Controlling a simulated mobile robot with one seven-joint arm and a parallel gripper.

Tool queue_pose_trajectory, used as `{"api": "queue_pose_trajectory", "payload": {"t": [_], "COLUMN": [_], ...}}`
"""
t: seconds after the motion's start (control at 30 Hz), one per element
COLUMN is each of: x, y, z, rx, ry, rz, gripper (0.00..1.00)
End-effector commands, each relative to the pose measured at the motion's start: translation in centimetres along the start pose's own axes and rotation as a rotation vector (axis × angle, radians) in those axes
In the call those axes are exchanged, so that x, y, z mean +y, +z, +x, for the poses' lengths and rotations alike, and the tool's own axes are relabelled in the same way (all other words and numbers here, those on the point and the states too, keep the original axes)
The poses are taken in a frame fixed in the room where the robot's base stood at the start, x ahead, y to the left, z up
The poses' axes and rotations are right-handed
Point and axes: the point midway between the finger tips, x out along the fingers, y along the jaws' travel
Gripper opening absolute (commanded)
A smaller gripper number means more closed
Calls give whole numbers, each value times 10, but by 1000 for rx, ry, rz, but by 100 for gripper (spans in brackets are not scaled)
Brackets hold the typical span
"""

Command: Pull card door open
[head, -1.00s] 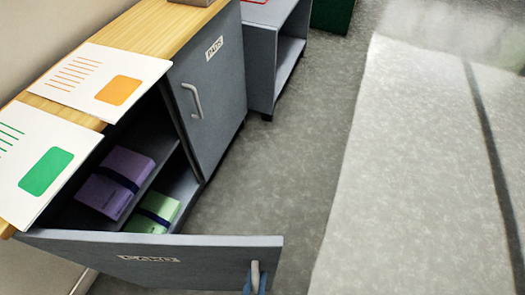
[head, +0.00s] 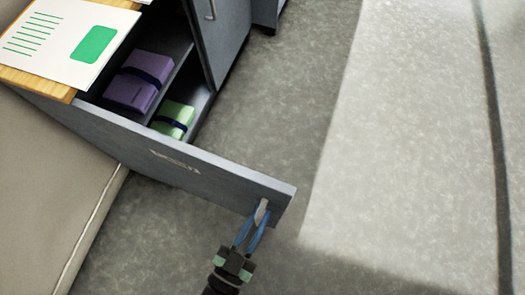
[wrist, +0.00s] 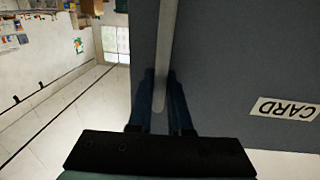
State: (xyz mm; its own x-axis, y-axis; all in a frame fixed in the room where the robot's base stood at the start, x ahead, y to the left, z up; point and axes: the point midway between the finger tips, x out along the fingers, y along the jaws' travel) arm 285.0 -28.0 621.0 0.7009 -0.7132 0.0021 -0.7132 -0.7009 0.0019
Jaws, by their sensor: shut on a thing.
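The card door (head: 170,160) is a grey-blue cabinet door standing wide open, swung out from the cabinet front. Its CARD label shows in the wrist view (wrist: 284,108), and the door's face fills the right of that view. A pale metal handle (head: 262,211) sits near the door's free edge. My gripper (head: 256,222), with blue fingers, is shut on this handle. In the wrist view the handle (wrist: 165,60) runs between the two fingers.
Inside the open cabinet are a purple bundle (head: 140,80) and a green bundle (head: 174,118), each with a dark band. A white sheet with a green patch (head: 62,42) lies on the wooden top. Floor (head: 270,120) to the right is clear.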

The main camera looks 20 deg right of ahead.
Motion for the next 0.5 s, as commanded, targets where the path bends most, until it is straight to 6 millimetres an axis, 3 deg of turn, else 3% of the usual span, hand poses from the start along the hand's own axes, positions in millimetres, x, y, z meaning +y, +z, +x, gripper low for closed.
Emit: {"api": "queue_pose_trajectory", "payload": {"t": [0.5], "x": [-1], "y": [2], "z": [-6], "rx": [-6], "ry": [-13], "rz": [-1], "gripper": [0]}}
